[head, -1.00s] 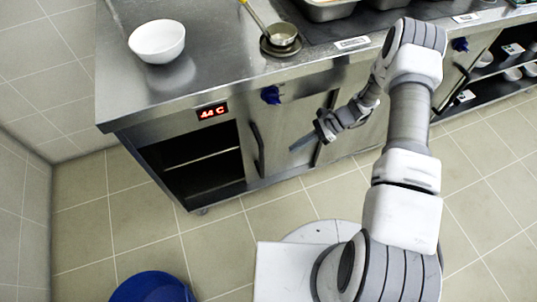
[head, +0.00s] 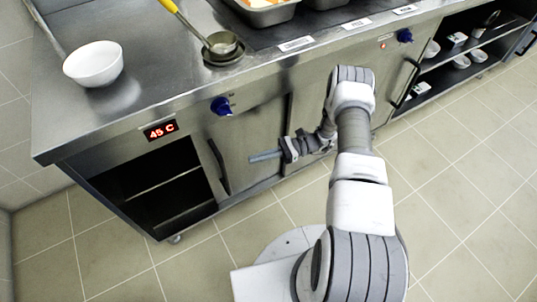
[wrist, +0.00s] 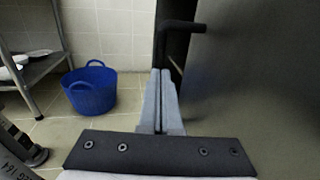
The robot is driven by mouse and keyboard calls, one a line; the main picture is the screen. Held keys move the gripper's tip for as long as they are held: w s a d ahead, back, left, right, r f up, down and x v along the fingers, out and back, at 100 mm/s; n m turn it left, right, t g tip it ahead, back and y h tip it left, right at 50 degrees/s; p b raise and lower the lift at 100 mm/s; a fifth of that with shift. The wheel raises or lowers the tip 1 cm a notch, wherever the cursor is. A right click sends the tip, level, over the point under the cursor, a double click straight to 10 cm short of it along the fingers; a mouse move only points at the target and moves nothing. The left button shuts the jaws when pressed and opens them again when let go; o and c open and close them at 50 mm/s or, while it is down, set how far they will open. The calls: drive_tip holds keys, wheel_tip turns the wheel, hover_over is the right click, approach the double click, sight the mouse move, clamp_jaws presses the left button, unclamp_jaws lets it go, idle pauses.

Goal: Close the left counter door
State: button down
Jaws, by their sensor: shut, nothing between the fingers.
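The left counter door (head: 240,145) is a grey metal panel with a long black handle (head: 219,166) near its left edge. To its left, a dark compartment (head: 150,190) with a shelf is uncovered. My gripper (head: 255,157) is in front of the panel, to the right of the handle, pointing left. In the wrist view my gripper (wrist: 160,95) has its fingers together and empty. The black handle (wrist: 184,26) shows just beyond the fingertips, and the door panel (wrist: 265,70) fills the right side. Whether the fingers touch the panel is unclear.
A blue knob (head: 221,106) juts from the counter front. A blue bucket (wrist: 90,90) stands on the floor by the wall. The tiled floor (head: 110,240) at lower left is clear.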

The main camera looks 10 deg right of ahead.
drive_tip(key=a, duration=0.7)
drive_tip(key=shift+s+b, duration=0.35)
drive_tip(key=shift+b, duration=0.05)
drive_tip(key=shift+a, duration=0.1)
drive_tip(key=s+a, duration=0.4)
drive_tip(key=a, duration=0.9)
drive_tip(key=s+a+p, duration=0.1)
drive_tip(key=s+a, duration=0.3)
drive_tip(key=a, duration=1)
drive_tip(key=shift+a, duration=0.25)
drive_tip(key=shift+a, duration=0.1)
